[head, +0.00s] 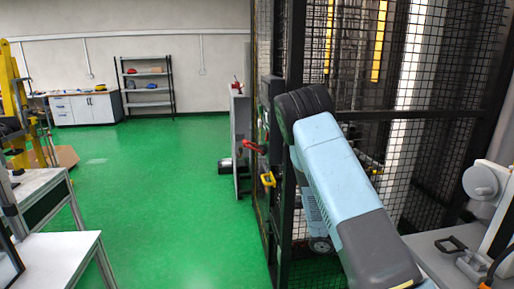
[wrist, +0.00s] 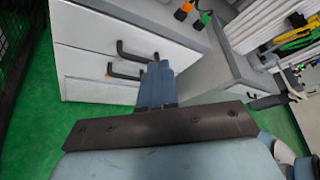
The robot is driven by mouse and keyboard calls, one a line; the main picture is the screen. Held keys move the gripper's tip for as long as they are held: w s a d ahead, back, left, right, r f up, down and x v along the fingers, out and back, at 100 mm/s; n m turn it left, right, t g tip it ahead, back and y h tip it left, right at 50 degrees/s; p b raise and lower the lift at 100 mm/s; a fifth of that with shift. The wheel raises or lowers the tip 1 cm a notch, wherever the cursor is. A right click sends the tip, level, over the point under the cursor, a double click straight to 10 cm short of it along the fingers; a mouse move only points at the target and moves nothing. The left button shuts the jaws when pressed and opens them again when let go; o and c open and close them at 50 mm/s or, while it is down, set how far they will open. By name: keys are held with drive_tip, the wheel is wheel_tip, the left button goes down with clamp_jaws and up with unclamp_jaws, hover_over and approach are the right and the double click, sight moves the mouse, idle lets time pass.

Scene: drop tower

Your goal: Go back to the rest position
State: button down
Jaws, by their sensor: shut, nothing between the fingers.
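My gripper (wrist: 157,68) shows in the wrist view with its two blue-grey fingers together, shut and empty. It points toward a white drawer cabinet (wrist: 90,72) with black handles, and the fingertips overlap the drawer fronts in the picture. I cannot tell the gap between them. In the head view my light blue arm is raised in front of the mesh cage, and the gripper itself is hidden there.
The black mesh cage (head: 425,148) stands close to my arm at the right. A grey worktop (head: 440,250) with equipment is at the lower right. A white-topped table (head: 55,258) stands at the left. The green floor (head: 160,180) between is clear.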

drive_tip(key=s+a+r+m+t+y, duration=0.3)
drive_tip(key=r+m, duration=0.5)
drive_tip(key=r, duration=0.4)
drive_tip(key=s+a+r+m+t+y, duration=0.2)
drive_tip(key=s+a+r+m+y, duration=0.4)
drive_tip(key=s+a+r+m, duration=0.2)
drive_tip(key=s+a+r+m+t+y, duration=0.3)
drive_tip(key=s+r+m, duration=0.5)
drive_tip(key=r, duration=0.8)
drive_tip(key=s+a+y, duration=0.1)
drive_tip(key=a, duration=0.1)
drive_tip(key=shift+a+r+m+t+y, duration=0.3)
drive_tip(key=shift+a+r+y, duration=0.05)
drive_tip(key=shift+a+y, duration=0.05)
